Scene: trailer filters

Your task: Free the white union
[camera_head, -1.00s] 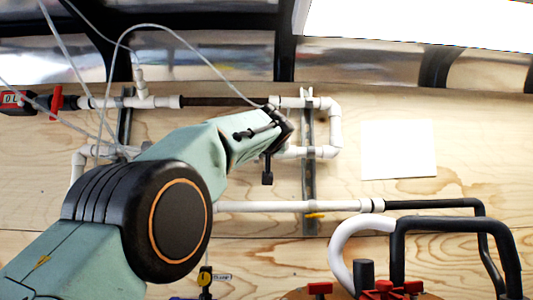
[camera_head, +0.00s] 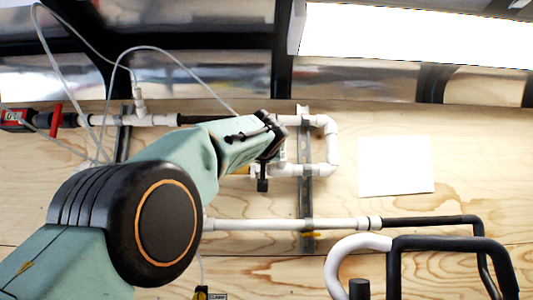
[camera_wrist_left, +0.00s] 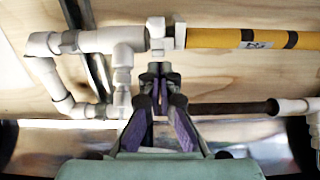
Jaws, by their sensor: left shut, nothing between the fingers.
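My left gripper (camera_wrist_left: 160,70) is shut and empty in the left wrist view. Its purple-sided fingers end just beside a white blocky fitting (camera_wrist_left: 165,33) between the white pipe and a yellow pipe (camera_wrist_left: 250,39). This fitting looks like the white union, but I cannot be sure. Whether the fingertips touch it I cannot tell. White elbows and short pipes (camera_wrist_left: 72,78) form a loop left of the fingers. In the head view my left gripper (camera_head: 263,180) hangs beside the white pipe loop (camera_head: 331,145), and my arm hides much of the pipework.
A metal strut (camera_head: 306,205) crosses behind the pipes. A red valve handle (camera_head: 57,121) is at the left. A lower white pipe (camera_head: 280,224) runs into a black pipe (camera_head: 430,221). A blank white sheet (camera_head: 396,166) is on the wooden wall. Thin pale tubes loop over my arm.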

